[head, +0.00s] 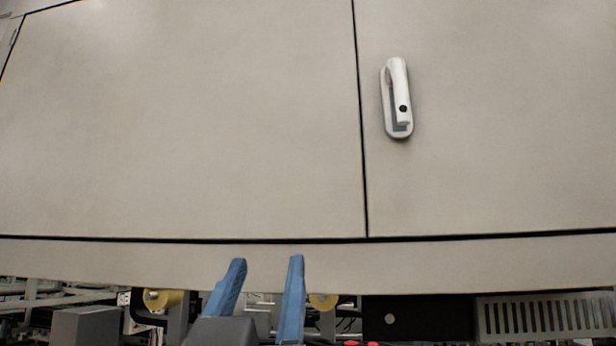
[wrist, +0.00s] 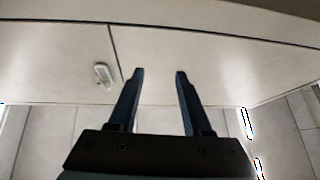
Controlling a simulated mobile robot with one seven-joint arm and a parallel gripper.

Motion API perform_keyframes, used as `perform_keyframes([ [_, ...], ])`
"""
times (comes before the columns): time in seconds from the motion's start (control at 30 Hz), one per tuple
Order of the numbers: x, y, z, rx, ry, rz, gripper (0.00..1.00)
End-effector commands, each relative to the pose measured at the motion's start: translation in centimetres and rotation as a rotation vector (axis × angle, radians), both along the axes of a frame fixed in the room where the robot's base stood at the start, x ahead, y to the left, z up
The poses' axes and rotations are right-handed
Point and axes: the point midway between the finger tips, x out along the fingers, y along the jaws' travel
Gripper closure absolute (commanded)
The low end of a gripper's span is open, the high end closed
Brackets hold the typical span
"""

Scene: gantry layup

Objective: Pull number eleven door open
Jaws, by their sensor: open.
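A pale beige cabinet front fills most of the head view, with a left door panel (head: 190,120) and a right door panel (head: 500,130) split by a dark vertical seam. Both look shut. A white lever handle (head: 397,95) with a black keyhole sits upright on the right panel beside the seam. It also shows in the wrist view (wrist: 103,74). No door number is readable. My gripper (head: 267,260) is open and empty, below and left of the handle in the head view. In the wrist view my gripper (wrist: 159,73) has the handle left of its fingers, apart from them.
Below the doors runs a plain beige strip (head: 450,262). Under it are machine parts, yellow rolls (head: 163,299) and a slotted grey vent panel (head: 548,317). The wrist view shows pale floor tiles (wrist: 60,140) along the cabinet. Nothing stands in front of the handle.

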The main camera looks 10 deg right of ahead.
Motion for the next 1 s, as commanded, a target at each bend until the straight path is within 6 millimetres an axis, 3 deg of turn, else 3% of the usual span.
perform_keyframes([
  [0.03, 1.2, -0.1, 4.8, 0.001, 0.052, -0.062, 0.5],
  [0.1, 2.4, -0.8, 8.0, 0.016, 0.139, -0.163, 0.5],
  [0.23, 2.7, -2.2, 13.9, 0.078, 0.284, -0.348, 0.5],
  [0.4, 0.1, -3.9, 19.5, 0.201, 0.419, -0.539, 0.5],
  [0.5, -1.6, -4.4, 21.2, 0.267, 0.468, -0.61, 0.5],
  [0.67, -2.9, -4.8, 22.2, 0.322, 0.503, -0.662, 0.5],
  [0.83, -2.0, -6.1, 22.2, 0.331, 0.511, -0.671, 0.5],
  [1.0, 0.2, -8.8, 22.5, 0.331, 0.511, -0.673, 0.5],
])
